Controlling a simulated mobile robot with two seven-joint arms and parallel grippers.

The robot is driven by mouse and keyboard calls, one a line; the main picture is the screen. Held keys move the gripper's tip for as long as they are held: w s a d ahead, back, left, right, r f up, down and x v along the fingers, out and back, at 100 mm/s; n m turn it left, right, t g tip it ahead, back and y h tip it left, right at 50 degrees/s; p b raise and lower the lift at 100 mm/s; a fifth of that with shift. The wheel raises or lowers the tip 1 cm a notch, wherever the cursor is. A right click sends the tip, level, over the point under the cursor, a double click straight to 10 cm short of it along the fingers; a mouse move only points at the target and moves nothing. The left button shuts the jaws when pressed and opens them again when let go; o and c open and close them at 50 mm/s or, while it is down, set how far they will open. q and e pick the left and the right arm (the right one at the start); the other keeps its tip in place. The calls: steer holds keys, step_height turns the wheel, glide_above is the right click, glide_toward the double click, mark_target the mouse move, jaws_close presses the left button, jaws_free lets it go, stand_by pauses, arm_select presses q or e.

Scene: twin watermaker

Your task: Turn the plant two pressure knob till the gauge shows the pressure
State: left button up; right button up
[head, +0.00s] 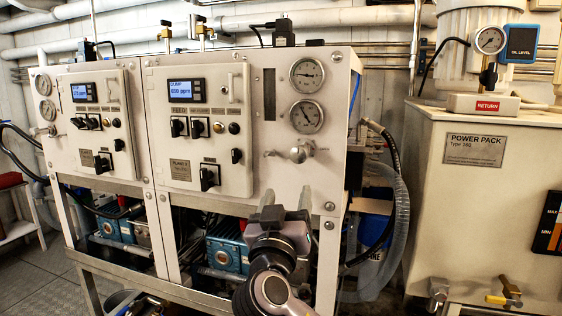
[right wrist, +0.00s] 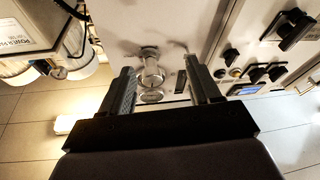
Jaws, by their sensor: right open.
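The plant two panel (head: 222,130) is the cream panel at the right of the cabinet. Its metal pressure knob (head: 300,153) sits at the lower right, below two round gauges, the upper gauge (head: 307,73) and the lower gauge (head: 306,117). The gauge figures are too small to read. My right gripper (head: 288,195) is in front of the cabinet, just below the knob. In the right wrist view the open right gripper (right wrist: 160,76) faces the panel, with the knob (right wrist: 151,74) seen between its fingers and no clear contact. My left gripper is not in view.
Left of the knob are switches and a lit display (head: 186,91). The plant one panel (head: 97,120) is further left. A black hose (head: 392,150) curves down at the cabinet's right side. The power pack tank (head: 485,190) stands at right, across a gap.

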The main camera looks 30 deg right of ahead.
mark_target(298, 156)
steer(key=r, duration=0.1)
steer(key=r+m+h, duration=0.2)
steer(key=r, duration=0.1)
steer(key=shift+s+d+g, duration=0.2)
steer(key=shift+d+g, duration=0.05)
steer(key=shift+g, duration=0.05)
steer(key=shift+w+d+r+h, duration=0.1)
steer(key=shift+d+r+h, duration=0.05)
steer(key=shift+r+h, duration=0.15)
steer(key=p+x, duration=0.2)
steer(key=x, duration=0.3)
steer(key=shift+w+d+r, duration=0.15)
steer(key=shift+w+d, duration=0.4)
steer(key=shift+d, duration=0.05)
steer(key=shift+c, duration=0.3)
steer(key=c, duration=0.9)
